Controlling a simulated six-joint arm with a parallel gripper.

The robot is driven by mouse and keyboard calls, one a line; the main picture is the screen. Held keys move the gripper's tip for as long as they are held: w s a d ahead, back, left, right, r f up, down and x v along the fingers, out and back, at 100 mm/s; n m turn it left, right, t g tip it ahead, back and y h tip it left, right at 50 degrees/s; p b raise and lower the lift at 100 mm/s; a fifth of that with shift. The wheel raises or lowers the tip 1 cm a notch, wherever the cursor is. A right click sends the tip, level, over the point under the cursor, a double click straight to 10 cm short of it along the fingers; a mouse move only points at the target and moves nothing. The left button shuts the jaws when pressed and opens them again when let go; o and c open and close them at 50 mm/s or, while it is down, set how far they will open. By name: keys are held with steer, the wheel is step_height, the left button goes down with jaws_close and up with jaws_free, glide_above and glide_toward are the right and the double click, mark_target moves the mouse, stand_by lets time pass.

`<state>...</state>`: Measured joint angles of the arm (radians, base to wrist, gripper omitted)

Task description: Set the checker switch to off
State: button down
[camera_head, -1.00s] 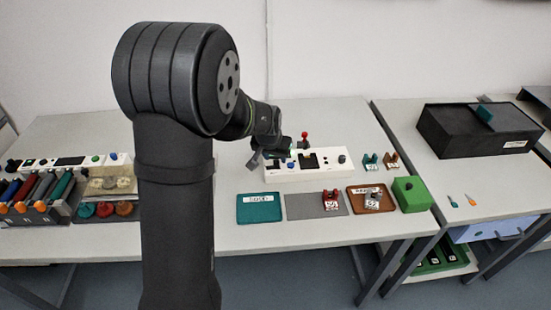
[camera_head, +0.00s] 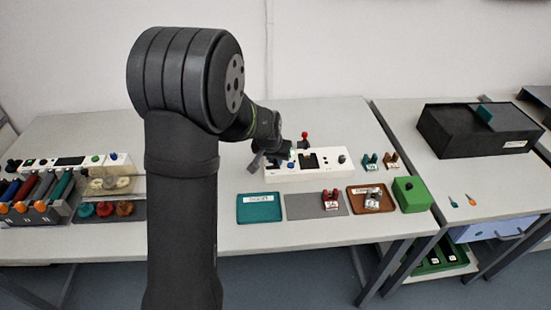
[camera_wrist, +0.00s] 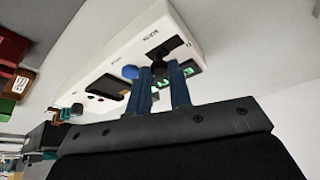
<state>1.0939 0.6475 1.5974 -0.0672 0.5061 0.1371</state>
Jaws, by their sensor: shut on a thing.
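The white checker box (camera_head: 325,174) stands on the table, and my gripper (camera_head: 277,158) is at its left end. In the wrist view the white box (camera_wrist: 128,45) runs diagonally, with printed lettering by a dark recess near its upper end. A black switch knob (camera_wrist: 159,64) sits by that recess. My gripper's two blue fingers (camera_wrist: 163,75) close on the knob, one on each side. The fingers hide part of the knob, so its exact setting cannot be told. Green-lit marks show beside the fingers.
A blue button (camera_wrist: 130,72) and a dark slot (camera_wrist: 107,87) lie close to the fingers. A red-topped lever (camera_head: 304,136) stands behind the box. In front are a teal tray (camera_head: 258,215), a grey mat (camera_head: 300,210) and a brown tray (camera_head: 385,205), beside a green box (camera_head: 411,194).

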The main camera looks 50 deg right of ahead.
steer(key=shift+w+a, duration=0.85)
steer(key=shift+w, duration=0.05)
steer(key=c, duration=1.3)
jaws_free()
steer(key=shift+r, duration=0.15)
steer(key=v, duration=1.7)
steer(key=shift+a, duration=0.2)
steer(key=shift+s, duration=0.1)
steer(key=x, duration=1.7)
steer(key=shift+d, duration=0.2)
